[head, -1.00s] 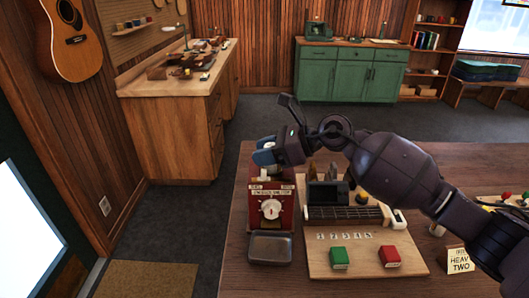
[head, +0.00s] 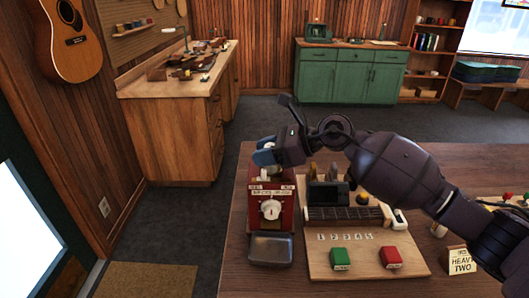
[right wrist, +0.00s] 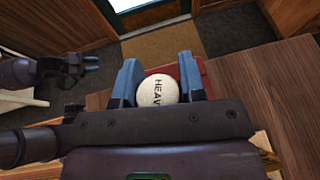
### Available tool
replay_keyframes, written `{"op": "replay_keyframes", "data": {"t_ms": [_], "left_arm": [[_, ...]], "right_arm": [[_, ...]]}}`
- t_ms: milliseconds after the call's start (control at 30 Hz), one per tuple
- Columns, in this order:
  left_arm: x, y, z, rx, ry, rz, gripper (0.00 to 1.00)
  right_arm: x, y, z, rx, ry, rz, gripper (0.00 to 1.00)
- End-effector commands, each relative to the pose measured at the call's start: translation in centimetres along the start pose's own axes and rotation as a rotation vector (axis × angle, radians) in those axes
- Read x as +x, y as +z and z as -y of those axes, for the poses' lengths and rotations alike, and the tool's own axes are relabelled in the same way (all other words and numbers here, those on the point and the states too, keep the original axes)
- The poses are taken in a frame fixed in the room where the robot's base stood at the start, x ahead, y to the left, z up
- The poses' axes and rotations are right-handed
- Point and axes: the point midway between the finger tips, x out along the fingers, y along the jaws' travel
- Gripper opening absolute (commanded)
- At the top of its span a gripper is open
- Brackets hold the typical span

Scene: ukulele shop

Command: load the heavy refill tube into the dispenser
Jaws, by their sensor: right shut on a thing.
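The red dispenser (head: 271,210) stands at the left end of the wooden table, with a white dial on its front and a metal tray (head: 271,249) at its foot. My right gripper (head: 265,156) is directly above the dispenser's top, shut on the heavy refill tube. How far the tube is inside the dispenser is hidden. My left gripper (right wrist: 90,63) shows small in the right wrist view; its opening is unclear.
Right of the dispenser is a wooden board (head: 365,262) with a green block (head: 340,258), a red block (head: 391,257) and a dark screen (head: 330,193). A card reading "HEAVY TWO" (head: 461,261) stands further right. Floor lies left of the table.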

Motion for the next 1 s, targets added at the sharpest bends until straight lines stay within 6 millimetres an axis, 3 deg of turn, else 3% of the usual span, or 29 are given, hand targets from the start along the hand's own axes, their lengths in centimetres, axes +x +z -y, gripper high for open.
{"op": "replay_keyframes", "data": {"t_ms": [1000], "left_arm": [[0.4, 0.9, -0.1, 0.000, 0.000, 0.004, 0.32]], "right_arm": [[0.5, -1.1, 0.0, -0.001, 0.000, 0.000, 0.14]]}}
